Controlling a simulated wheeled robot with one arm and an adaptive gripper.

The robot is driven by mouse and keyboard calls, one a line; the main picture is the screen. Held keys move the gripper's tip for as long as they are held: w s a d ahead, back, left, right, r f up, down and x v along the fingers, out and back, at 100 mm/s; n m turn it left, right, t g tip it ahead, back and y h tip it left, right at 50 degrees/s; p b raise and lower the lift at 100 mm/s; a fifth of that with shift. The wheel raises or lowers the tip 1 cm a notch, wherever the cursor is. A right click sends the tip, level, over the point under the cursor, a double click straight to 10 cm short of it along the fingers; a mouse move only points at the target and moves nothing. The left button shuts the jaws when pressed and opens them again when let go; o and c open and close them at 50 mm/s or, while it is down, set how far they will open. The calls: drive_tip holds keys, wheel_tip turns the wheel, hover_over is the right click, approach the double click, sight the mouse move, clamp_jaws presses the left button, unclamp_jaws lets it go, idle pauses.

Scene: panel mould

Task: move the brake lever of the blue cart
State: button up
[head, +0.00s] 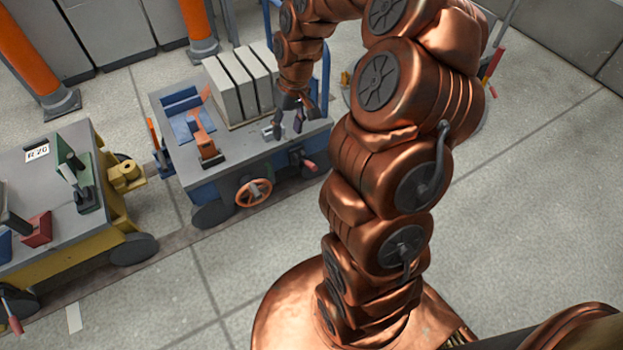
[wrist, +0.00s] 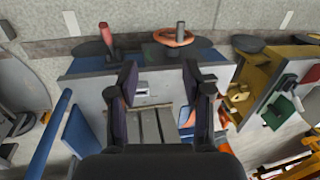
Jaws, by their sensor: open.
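The blue cart (head: 265,150) has a grey deck and stands at upper middle in the head view; its deck also shows in the wrist view (wrist: 88,92). A lever with a red grip (head: 308,165), which looks like the brake lever, sticks out from its near side, right of an orange handwheel (head: 253,192). In the wrist view the red grip (wrist: 106,36) is at upper left and the handwheel (wrist: 173,37) right of it. My gripper (head: 293,122) is open and empty over the deck, apart from the lever. Its fingers (wrist: 158,82) frame a small metal piece on the deck.
Grey slabs (head: 235,85) and an orange clamp (head: 207,147) stand on the blue cart. A blue post (wrist: 52,138) rises at its end. A yellow cart (head: 70,250) with its own red-gripped lever (head: 12,318) stands to the left. The floor in front is clear.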

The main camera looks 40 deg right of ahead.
drive_tip(key=m+b, duration=0.2)
drive_tip(key=b, duration=0.6)
hover_over(312, 167)
drive_tip(key=w+d, duration=0.1)
drive_tip(key=d, duration=0.1)
wheel_tip(312, 167, down, 19)
drive_tip(key=shift+w+a+f+b, duration=0.1)
drive_tip(key=shift+a+f+b, duration=0.2)
drive_tip(key=shift+f, duration=1)
drive_tip(key=shift+s+a+f+b, duration=0.1)
drive_tip(key=shift+f+b, duration=0.35)
drive_tip(key=shift+f, duration=0.9)
drive_tip(key=shift+w+a+f+b, duration=0.15)
drive_tip(key=shift+f+b, duration=0.2)
drive_tip(key=shift+f, duration=0.95)
drive_tip(key=shift+c, duration=0.2)
clamp_jaws()
